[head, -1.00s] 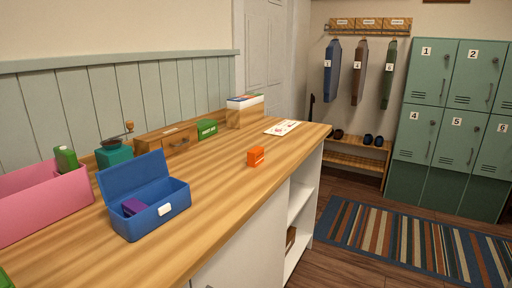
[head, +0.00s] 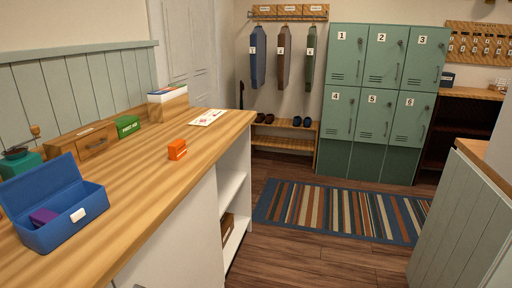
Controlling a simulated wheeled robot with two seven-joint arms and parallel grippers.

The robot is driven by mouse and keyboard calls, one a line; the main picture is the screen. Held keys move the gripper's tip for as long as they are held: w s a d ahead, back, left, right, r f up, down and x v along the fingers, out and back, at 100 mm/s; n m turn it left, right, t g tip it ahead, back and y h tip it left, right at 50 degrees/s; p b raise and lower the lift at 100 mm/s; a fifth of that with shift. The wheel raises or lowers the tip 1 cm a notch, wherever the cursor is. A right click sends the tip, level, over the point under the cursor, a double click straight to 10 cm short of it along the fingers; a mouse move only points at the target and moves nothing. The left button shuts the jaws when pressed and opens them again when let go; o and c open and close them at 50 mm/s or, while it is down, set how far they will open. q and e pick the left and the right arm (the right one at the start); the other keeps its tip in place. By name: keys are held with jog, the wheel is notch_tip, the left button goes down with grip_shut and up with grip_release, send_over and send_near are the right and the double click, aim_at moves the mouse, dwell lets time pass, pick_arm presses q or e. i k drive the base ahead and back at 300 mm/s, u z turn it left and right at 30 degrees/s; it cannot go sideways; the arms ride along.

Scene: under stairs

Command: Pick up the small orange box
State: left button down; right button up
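The small orange box (head: 177,149) stands on the wooden counter (head: 150,187), close to its right edge, with clear wood around it. Neither of my grippers shows in the head view.
An open blue box (head: 72,228) with a purple item (head: 43,217) inside stands at the counter's near left. A green box (head: 128,126), a wooden drawer unit (head: 96,142) and a white card (head: 207,117) lie farther back. Floor with a striped rug (head: 335,208) lies right; a panelled cabinet (head: 462,225) stands far right.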

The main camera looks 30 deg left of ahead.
aim_at(177, 149)
jog(key=z, duration=0.15)
jog(key=i, duration=2.15)
jog(key=u, duration=4.85)
jog(key=k, duration=0.45)
jog(key=z, duration=0.25)
